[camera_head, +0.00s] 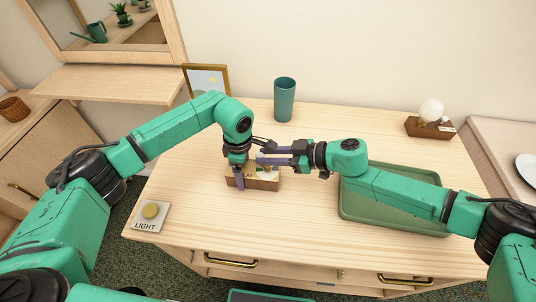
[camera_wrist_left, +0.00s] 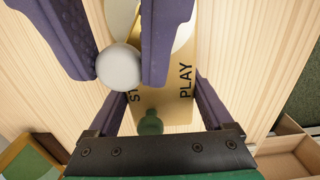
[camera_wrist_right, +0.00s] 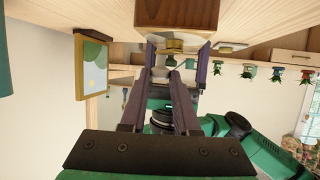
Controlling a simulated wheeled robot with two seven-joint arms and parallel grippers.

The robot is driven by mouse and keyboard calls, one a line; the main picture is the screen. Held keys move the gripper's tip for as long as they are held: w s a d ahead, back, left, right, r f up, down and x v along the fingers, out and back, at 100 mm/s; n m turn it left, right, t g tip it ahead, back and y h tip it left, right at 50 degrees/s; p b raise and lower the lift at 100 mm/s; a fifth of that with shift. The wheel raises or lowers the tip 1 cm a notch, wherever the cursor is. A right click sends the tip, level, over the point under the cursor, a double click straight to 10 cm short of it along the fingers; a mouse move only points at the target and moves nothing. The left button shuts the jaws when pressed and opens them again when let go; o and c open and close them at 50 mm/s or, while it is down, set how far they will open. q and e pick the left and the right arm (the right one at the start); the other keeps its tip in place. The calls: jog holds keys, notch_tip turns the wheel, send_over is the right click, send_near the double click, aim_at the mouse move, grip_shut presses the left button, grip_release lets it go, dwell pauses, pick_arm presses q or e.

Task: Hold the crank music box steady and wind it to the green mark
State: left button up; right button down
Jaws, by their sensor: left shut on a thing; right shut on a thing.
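The music box (camera_head: 265,184) is a small brown wooden box with a gold top, standing on the table's front-middle part. My left gripper (camera_head: 240,180) points down with its fingers on the sides of the box, shut on it. The left wrist view shows the gold plate (camera_wrist_left: 180,100) with "PLAY" and a partly hidden word, a green shape (camera_wrist_left: 150,123), and the white crank knob (camera_wrist_left: 118,68). My right gripper (camera_head: 262,156) reaches in from the right, its fingers shut on the knob. The right wrist view shows the box's wooden side (camera_wrist_right: 178,14). The crank arm is mostly hidden.
A green tray (camera_head: 395,221) lies to the right under my right arm. A teal cup (camera_head: 285,98) and a framed picture (camera_head: 208,78) stand at the back. A wooden block with a white globe (camera_head: 431,110) is back right. A LIGHT button (camera_head: 150,211) sits front left.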

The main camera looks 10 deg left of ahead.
jog(key=n+g, duration=0.4)
jog(key=g, duration=0.1)
jog(key=shift+a, duration=0.3)
jog(key=shift+s+f+n+g+h, duration=0.15)
jog(key=shift+n+g+h, duration=0.45)
jog(key=shift+n+g, duration=1.1)
jog(key=c, duration=0.6)
grip_release()
jog(key=shift+c, duration=0.2)
jog(key=shift+g, duration=0.3)
jog(key=shift+t, duration=0.4)
